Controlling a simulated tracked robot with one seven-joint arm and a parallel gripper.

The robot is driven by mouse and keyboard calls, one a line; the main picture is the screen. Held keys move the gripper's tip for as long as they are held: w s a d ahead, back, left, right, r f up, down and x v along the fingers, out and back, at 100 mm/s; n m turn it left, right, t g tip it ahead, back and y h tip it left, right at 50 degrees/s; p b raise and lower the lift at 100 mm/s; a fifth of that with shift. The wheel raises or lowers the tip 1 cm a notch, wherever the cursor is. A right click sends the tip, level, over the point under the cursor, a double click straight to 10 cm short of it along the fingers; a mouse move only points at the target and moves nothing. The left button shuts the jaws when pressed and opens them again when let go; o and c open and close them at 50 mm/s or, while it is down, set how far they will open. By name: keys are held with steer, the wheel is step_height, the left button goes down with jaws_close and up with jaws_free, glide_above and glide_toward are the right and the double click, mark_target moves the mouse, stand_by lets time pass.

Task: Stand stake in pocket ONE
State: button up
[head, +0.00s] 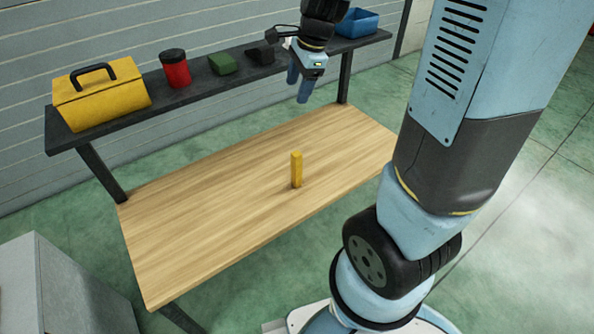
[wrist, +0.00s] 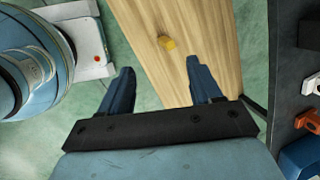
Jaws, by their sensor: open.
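A yellow stake (head: 296,169) stands upright on the wooden bench top (head: 200,220), right of its middle. It also shows in the wrist view (wrist: 167,43), seen from above, beyond the fingertips. My gripper (head: 298,90) is open and empty. It hangs high above the back of the bench, in front of the dark shelf and apart from the stake. In the wrist view its two blue fingers (wrist: 160,72) are spread wide with nothing between them. I cannot make out a pocket marked ONE or the trailer chassis in either view.
The dark shelf (head: 220,88) behind the bench holds a yellow toolbox (head: 100,97), a red canister (head: 175,70), a green block (head: 222,64), a dark item (head: 260,55) and a blue bin (head: 357,23). A grey cabinet (head: 75,290) stands lower left. The bench is otherwise clear.

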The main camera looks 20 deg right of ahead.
steer(key=w+f+m+g, duration=0.1)
steer(key=w+f+m, duration=0.5)
steer(key=f, duration=0.4)
steer(key=m+g+h, duration=0.1)
steer(key=m+h, duration=0.1)
steer(key=m, duration=0.7)
glide_above(296, 154)
step_height(296, 154, down, 12)
steer(key=shift+a+f, duration=0.15)
steer(key=shift+f, duration=0.45)
step_height(296, 154, down, 8)
steer(key=shift+w+f, duration=0.1)
steer(key=shift+f, duration=0.05)
steer(key=shift+w+d+f, duration=0.1)
steer(key=shift+d+f, duration=0.05)
steer(key=shift+f, duration=1.15)
steer(key=shift+d+f, duration=0.15)
steer(key=shift+f, duration=1.15)
steer(key=shift+c, duration=0.2)
jaws_close()
